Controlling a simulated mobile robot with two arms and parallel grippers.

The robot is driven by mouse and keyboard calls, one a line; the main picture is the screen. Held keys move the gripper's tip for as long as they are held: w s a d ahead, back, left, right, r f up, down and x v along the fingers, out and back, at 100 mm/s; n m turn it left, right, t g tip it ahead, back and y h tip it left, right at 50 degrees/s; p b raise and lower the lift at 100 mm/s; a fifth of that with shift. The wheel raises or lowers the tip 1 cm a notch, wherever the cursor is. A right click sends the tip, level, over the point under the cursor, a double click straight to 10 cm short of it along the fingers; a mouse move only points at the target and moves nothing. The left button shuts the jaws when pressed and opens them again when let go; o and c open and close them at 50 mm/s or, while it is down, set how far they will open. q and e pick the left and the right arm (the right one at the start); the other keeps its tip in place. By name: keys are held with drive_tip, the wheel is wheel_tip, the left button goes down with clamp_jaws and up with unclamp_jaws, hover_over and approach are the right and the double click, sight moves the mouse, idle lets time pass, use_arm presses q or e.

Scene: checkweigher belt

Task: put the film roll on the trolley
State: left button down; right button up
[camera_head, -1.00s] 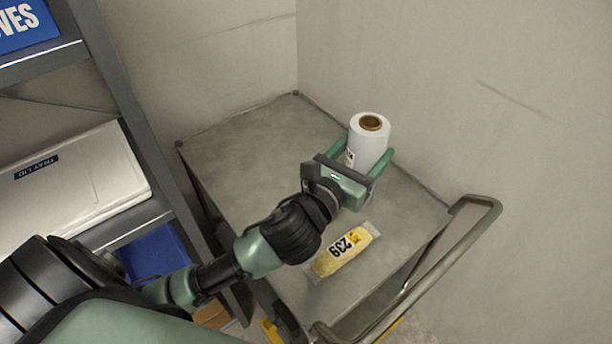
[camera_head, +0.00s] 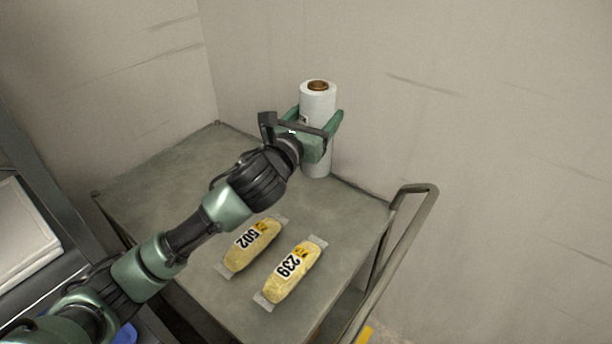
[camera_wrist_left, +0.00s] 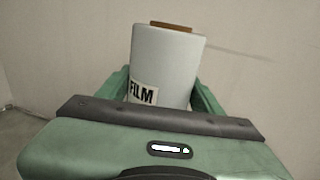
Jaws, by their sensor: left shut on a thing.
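The film roll (camera_head: 318,98) is a white upright cylinder with a brown core at its top. It also shows in the left wrist view (camera_wrist_left: 168,62), with a label reading FILM. My left gripper (camera_head: 322,122) is shut around the roll at about mid-height. The grey trolley (camera_head: 165,180) lies below; the roll's lower end shows near the trolley's back edge, close to the wall. I cannot tell whether the roll's base touches the trolley top. My right gripper is not in view.
The trolley's handle (camera_head: 408,225) rises at the right. A grey shelf unit with a white lid (camera_head: 22,235) stands at the left. The trolley's left part is clear.

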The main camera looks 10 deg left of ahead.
use_arm(q)
wheel_tip(320, 180, down, 11)
drive_tip(key=shift+r+b, duration=0.1)
drive_tip(key=shift+b, duration=0.55)
drive_tip(key=shift+f+b, duration=0.35)
drive_tip(key=shift+f, duration=1.9)
drive_tip(key=shift+c, duration=1.9)
unclamp_jaws()
drive_tip(key=shift+f, duration=0.15)
drive_tip(key=shift+o, duration=0.6)
drive_tip(key=shift+s, duration=0.1)
drive_tip(key=s+a, duration=0.2)
drive_tip(key=s, duration=0.9)
drive_tip(key=shift+s+a+b, duration=0.15)
drive_tip(key=shift+s+b, duration=0.25)
drive_tip(key=shift+b, duration=0.05)
drive_tip(key=shift+r, duration=0.2)
